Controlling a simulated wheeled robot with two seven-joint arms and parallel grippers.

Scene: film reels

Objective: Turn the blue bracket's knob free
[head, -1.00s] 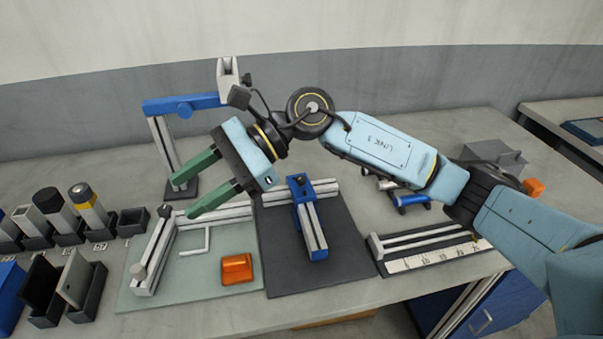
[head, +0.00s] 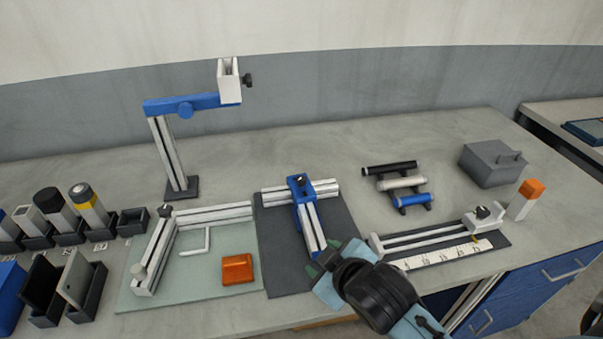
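The blue bracket (head: 299,205) sits on the dark mat, joining two silver rails; one runs across and the other points toward me. Its black knob (head: 298,180) is on top at the far end. My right gripper (head: 322,258) is at the near end of the rail that points toward me, well short of the knob. My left gripper is not in view.
A stand with a blue arm (head: 165,105) and white head rises at back left. An orange block (head: 237,269) lies on the pale green mat (head: 190,290). A ruler fixture (head: 450,256), a rack of rods (head: 398,186) and a grey box (head: 492,163) are on the right.

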